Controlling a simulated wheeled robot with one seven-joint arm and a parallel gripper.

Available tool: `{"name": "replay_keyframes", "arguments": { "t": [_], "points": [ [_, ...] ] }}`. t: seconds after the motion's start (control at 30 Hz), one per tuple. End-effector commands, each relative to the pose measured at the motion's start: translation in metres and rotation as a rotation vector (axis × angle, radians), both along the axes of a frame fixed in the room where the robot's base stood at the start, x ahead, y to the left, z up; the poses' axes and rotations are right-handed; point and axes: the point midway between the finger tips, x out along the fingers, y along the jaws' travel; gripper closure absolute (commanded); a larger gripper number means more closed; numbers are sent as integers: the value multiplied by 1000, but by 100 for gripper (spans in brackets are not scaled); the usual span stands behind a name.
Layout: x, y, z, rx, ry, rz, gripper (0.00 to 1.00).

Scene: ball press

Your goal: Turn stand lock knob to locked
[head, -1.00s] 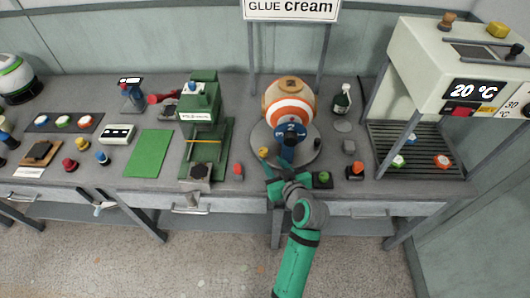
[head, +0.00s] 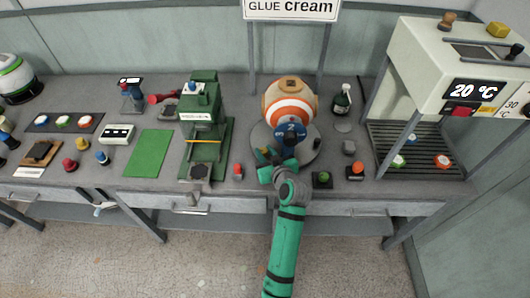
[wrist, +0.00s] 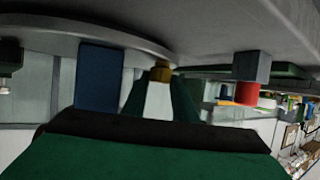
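The stand lock knob is the small yellow knob (head: 265,151) at the front left of the round grey stand (head: 257,137). In the wrist view, which looks upside down, the yellow knob (wrist: 162,72) sits at the far end of my green fingers. My gripper (head: 268,166) is low at the stand's front edge and partly covers the knob in the head view. A pale gap shows between the fingers in the wrist view; whether they touch the knob is not clear. The knob's turn position cannot be read.
The green press (head: 201,140) stands further left.

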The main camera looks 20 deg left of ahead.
Motion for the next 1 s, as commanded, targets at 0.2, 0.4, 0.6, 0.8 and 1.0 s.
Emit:
{"name": "replay_keyframes", "arguments": {
  "t": [0.2, 0.4, 0.6, 0.8, 1.0],
  "points": [
    [0, 0, 0, 0, 1, -4, 97],
    [-2, 3, -1, -3, 4, -76, 96],
    [-2, 4, -1, -3, 5, -186, 96],
    [-3, 6, -2, -4, 6, -286, 96],
    [-4, 6, -2, -4, 6, -365, 96]
  ]
}}
